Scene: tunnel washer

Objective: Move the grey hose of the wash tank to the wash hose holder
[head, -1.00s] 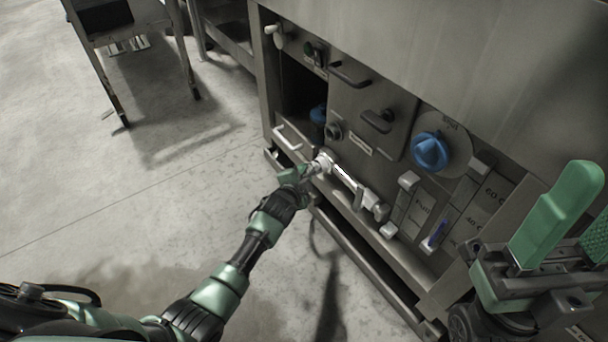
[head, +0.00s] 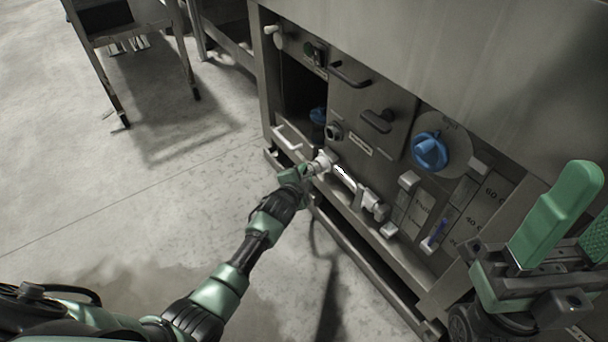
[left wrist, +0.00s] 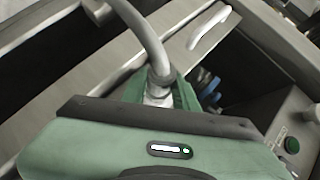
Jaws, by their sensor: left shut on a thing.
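The grey hose (head: 345,178) runs along the lower front of the washer, from a fitting at its right end to my left gripper. My left gripper (head: 308,172) is shut on the hose near its left end, in front of the ledge below the panel. In the left wrist view the hose (left wrist: 150,45) curves up and away from between the fingers of the left gripper (left wrist: 158,92). My right gripper (head: 535,262) is at the lower right, apart from the hose; its jaw state is unclear. I cannot tell which part is the wash hose holder.
The washer front carries a blue knob (head: 428,152), dark handles (head: 378,120), a round port (head: 333,132) and a white bar handle (head: 287,137). A blue part (head: 318,115) sits in the dark opening. A table (head: 125,30) stands at the back left. The floor at left is clear.

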